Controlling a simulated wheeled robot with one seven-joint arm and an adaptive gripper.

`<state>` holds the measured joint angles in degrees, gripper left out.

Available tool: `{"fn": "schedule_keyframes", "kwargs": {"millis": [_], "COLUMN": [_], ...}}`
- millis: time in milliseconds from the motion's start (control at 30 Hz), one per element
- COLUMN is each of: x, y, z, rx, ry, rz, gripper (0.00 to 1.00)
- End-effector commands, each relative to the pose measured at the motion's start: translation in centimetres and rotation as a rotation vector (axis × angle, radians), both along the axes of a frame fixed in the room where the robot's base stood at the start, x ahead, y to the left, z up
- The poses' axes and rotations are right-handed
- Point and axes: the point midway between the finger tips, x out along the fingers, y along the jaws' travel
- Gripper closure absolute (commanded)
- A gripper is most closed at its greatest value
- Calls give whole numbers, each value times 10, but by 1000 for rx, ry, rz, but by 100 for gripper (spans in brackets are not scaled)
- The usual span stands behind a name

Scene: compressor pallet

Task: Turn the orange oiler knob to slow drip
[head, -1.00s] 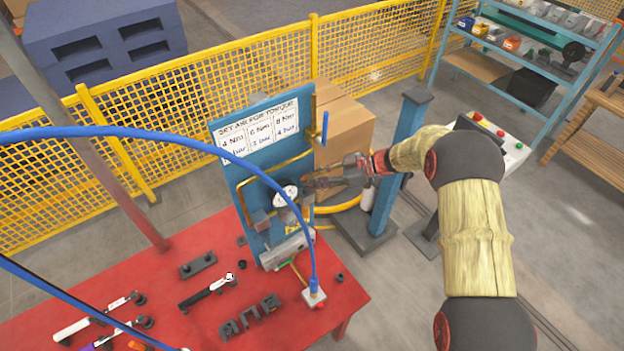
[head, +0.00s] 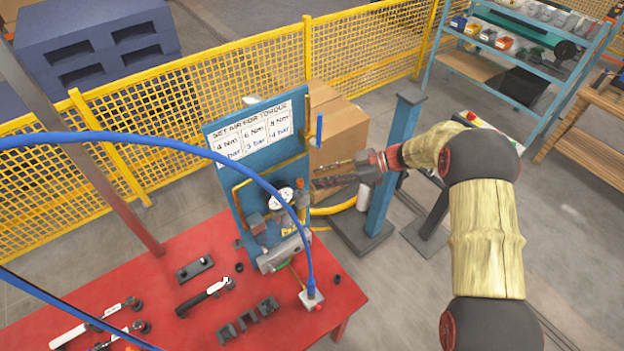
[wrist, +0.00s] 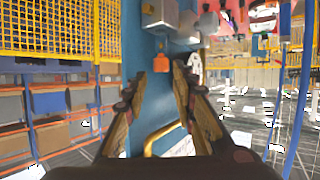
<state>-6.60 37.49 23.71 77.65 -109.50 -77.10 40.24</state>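In the head view my gripper (head: 314,184) points left at the panel (head: 238,183), to the right of the round gauge (head: 280,198). Nothing is seen held.
The red table (head: 190,246) holds wrenches and small black parts. A blue post (head: 391,160) and cardboard boxes (head: 340,122) stand close to my gripper.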

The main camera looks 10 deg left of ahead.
Motion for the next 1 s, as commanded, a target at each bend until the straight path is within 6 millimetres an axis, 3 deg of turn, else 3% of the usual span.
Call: {"fn": "schedule_keyframes", "kwargs": {"millis": [233,633,767,1000], "x": [5,6,8,17], "y": [-22,-26,-21,6], "z": [10,11,14,33], "rx": [0,0,2,5], "ry": [-1,-1,-13,-83], "rz": [-1,1,-24,-209], "gripper": [73,74,74,74]}}
